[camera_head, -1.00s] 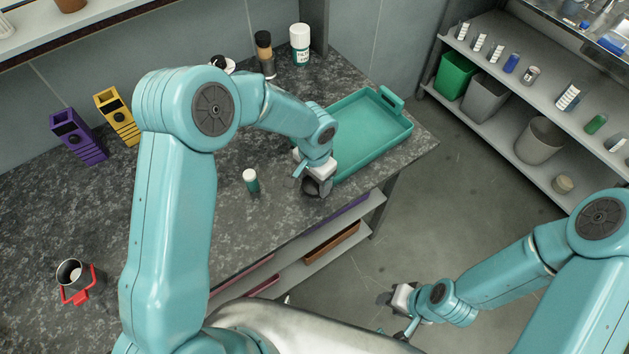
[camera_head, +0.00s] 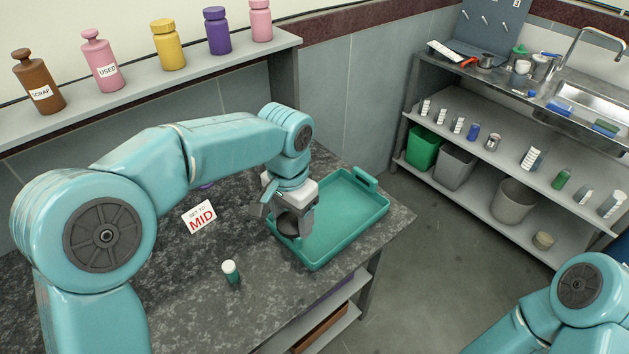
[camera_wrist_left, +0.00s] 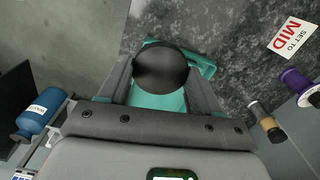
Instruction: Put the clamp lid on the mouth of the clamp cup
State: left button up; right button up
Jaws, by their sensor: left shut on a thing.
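My left gripper (camera_head: 292,226) is shut on a dark round piece, which looks like the clamp lid (camera_head: 288,223). In the head view it is at the left side of the teal tray, overlapping its rim. In the left wrist view the dark disc (camera_wrist_left: 160,70) sits between the two fingers of the gripper (camera_wrist_left: 162,84), with the tray behind it. The clamp cup is not in view now. My right gripper is out of view; only part of the right arm shows at the lower right.
The teal tray (camera_head: 364,232) lies at the counter's right end. A small white-capped vial (camera_head: 231,271) stands on the counter nearby. A sign reading MID (camera_head: 199,216) is left of the gripper. Bottles stand on the upper shelf (camera_head: 140,84).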

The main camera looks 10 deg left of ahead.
pick_arm(q)
jog(key=shift+a+r, duration=0.1)
jog(key=shift+a, duration=0.05)
jog(key=s+a+f+n, duration=0.3)
jog(key=a+f+n, duration=0.2)
jog(key=f, duration=0.3)
jog(key=shift+a, duration=0.2)
jog(key=shift+f, duration=0.1)
